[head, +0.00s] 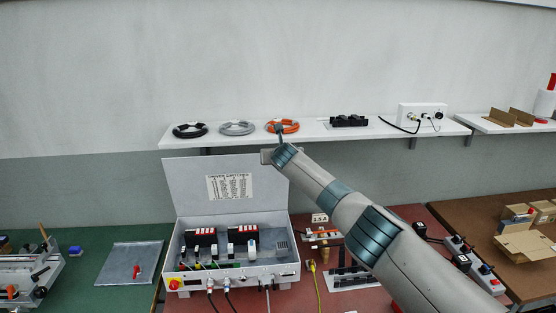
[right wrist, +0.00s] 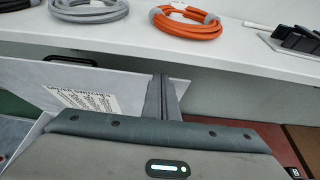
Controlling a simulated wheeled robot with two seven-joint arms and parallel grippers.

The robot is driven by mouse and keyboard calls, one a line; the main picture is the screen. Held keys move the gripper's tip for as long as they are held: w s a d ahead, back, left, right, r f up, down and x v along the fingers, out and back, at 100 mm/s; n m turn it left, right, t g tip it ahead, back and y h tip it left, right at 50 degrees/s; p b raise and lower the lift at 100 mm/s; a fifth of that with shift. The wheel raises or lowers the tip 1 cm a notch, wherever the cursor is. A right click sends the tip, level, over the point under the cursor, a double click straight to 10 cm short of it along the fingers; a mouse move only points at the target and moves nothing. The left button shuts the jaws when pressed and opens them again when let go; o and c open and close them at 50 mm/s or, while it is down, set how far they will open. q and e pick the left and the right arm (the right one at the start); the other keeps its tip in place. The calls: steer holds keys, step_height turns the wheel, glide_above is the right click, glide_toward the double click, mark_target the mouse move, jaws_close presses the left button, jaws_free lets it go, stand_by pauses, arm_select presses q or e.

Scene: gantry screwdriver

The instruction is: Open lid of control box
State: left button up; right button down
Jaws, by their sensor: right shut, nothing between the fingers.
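The control box (head: 280,267) stands on the red work surface with its grey lid (head: 196,182) raised nearly upright behind it. Switches and wiring show inside. A printed label is on the lid's inner face; the lid and label also show in the right wrist view (right wrist: 44,82). My right gripper (head: 279,130) is at the lid's upper right corner, just below the shelf. In the right wrist view its fingers (right wrist: 162,92) are together with nothing between them, close to the lid's right edge. I cannot tell whether they touch it. My left gripper is not in view.
A white shelf (head: 310,134) runs along the wall above the lid, holding black, grey and orange cable coils (head: 290,126). A green mat with a metal plate (head: 134,262) lies left of the box. Cardboard boxes (head: 528,243) stand at the far right.

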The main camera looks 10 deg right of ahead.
steer(key=shift+w, duration=0.2)
steer(key=shift+s+r, duration=0.15)
stand_by(0.6)
steer(key=b+v, duration=0.5)
steer(key=v, duration=1.2)
stand_by(0.4)
